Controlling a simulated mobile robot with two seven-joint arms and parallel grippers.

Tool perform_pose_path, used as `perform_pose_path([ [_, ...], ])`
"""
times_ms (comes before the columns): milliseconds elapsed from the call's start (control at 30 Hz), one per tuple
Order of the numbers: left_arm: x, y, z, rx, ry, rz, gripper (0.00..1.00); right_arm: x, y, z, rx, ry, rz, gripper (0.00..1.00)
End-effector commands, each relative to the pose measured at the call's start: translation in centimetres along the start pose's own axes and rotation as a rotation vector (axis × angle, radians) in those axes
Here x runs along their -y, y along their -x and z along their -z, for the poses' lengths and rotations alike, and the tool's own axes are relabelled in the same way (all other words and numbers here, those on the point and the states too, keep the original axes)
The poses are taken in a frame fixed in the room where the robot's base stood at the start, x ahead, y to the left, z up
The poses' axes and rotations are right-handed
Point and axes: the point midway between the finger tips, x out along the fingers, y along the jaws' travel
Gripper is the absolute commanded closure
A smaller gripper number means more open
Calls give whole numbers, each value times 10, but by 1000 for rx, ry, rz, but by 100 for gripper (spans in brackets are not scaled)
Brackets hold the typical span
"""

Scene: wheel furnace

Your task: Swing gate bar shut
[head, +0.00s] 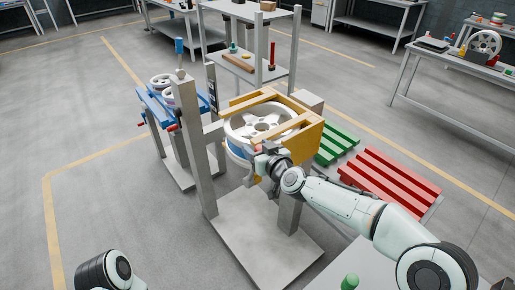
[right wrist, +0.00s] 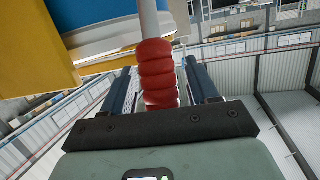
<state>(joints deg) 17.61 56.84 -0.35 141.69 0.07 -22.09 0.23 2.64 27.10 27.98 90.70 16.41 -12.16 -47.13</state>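A yellow frame (head: 306,141) with bars surrounds a pale spoked wheel (head: 262,124) on a grey stand with a post (head: 192,140). I cannot tell which of its bars is the gate bar. My right gripper (head: 262,158) is at the frame's near side, just below the wheel. In the right wrist view a red ribbed handle (right wrist: 160,75) on a pale rod lies between the two dark blue fingers of my right gripper (right wrist: 160,85). I cannot tell whether the fingers press on it. My left gripper is out of view.
A blue stand (head: 155,105) with wheels is behind the post on the left. Green slats (head: 335,143) and a red slatted rack (head: 388,180) lie to the right. Shelving (head: 250,70) stands behind, and a workbench (head: 455,75) is at far right. The left floor is clear.

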Motion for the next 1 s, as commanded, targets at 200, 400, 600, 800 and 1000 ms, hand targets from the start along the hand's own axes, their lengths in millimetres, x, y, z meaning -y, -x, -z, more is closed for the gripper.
perform_pose_path([
  [200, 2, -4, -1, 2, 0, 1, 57, 0, 9, 0, -1, 0, 0, 41],
  [400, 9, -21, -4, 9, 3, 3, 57, -2, 42, -2, -1, 2, -3, 41],
  [600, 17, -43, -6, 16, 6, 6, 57, -2, 84, -4, 1, 4, -5, 41],
  [800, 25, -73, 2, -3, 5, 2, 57, -1, 110, -6, -1, 3, -3, 41],
  [1000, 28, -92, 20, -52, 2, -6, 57, -1, 122, -4, -2, 2, -1, 41],
])
